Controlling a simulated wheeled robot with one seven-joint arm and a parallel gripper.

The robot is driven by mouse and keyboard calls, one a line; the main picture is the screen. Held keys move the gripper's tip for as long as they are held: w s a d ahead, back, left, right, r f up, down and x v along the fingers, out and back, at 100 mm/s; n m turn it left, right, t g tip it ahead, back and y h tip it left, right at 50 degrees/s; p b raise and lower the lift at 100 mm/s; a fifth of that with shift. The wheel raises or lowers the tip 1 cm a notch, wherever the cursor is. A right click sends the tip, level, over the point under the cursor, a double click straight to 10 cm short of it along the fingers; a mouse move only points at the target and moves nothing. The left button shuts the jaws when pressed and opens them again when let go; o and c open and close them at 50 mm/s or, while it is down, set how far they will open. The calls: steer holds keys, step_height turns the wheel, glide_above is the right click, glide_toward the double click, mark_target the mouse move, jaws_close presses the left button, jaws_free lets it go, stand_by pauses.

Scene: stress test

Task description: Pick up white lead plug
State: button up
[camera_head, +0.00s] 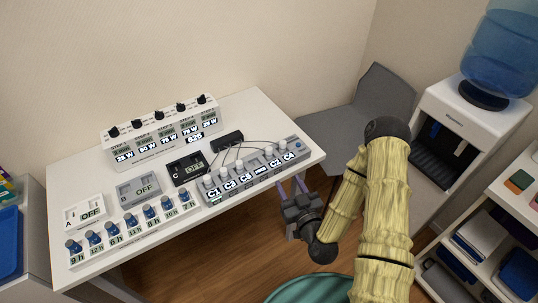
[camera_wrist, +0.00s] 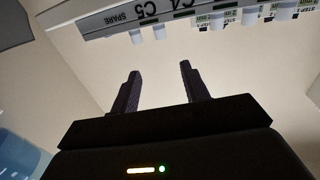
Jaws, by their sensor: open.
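Several white lead plugs (camera_head: 268,151) stand upright in a row on a grey labelled strip (camera_head: 299,146) at the right of the white table. Thin dark leads run from some of them to a small black box (camera_head: 227,141). My gripper (camera_head: 292,185) is open and empty, beside the table's right front edge, apart from the strip. In the wrist view, its two dark fingers (camera_wrist: 160,72) are spread with nothing between them. The strip (camera_wrist: 97,25) crosses the top of that view upside down, with white plugs (camera_wrist: 158,33) beyond the fingertips. Which plug is meant I cannot tell.
A white device with black knobs (camera_head: 160,133) stands at the back of the table (camera_head: 262,108). A grey chair (camera_head: 375,100) and a water dispenser (camera_head: 465,115) stand right.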

steer(key=w+b, duration=0.1)
steer(key=b, duration=0.1)
glide_toward(270, 152)
steer(key=x, duration=0.2)
steer(key=r+x, duration=0.1)
steer(key=x, duration=0.2)
steer(key=shift+w+d+p, duration=0.15)
steer(key=shift+d+p, duration=0.05)
steer(key=shift+p, duration=0.1)
steer(key=shift+w+a+f, duration=0.15)
steer(key=shift+w+a, duration=0.05)
steer(key=shift+w, duration=0.2)
steer(key=shift+f+p+x, duration=0.2)
steer(key=shift+p+x, duration=0.15)
steer(key=shift+x, duration=0.95)
steer(key=shift+f+p+x, duration=0.15)
steer(key=shift+p+x, duration=0.15)
steer(key=shift+x, duration=1)
steer(key=shift+a, duration=0.15)
jaws_close()
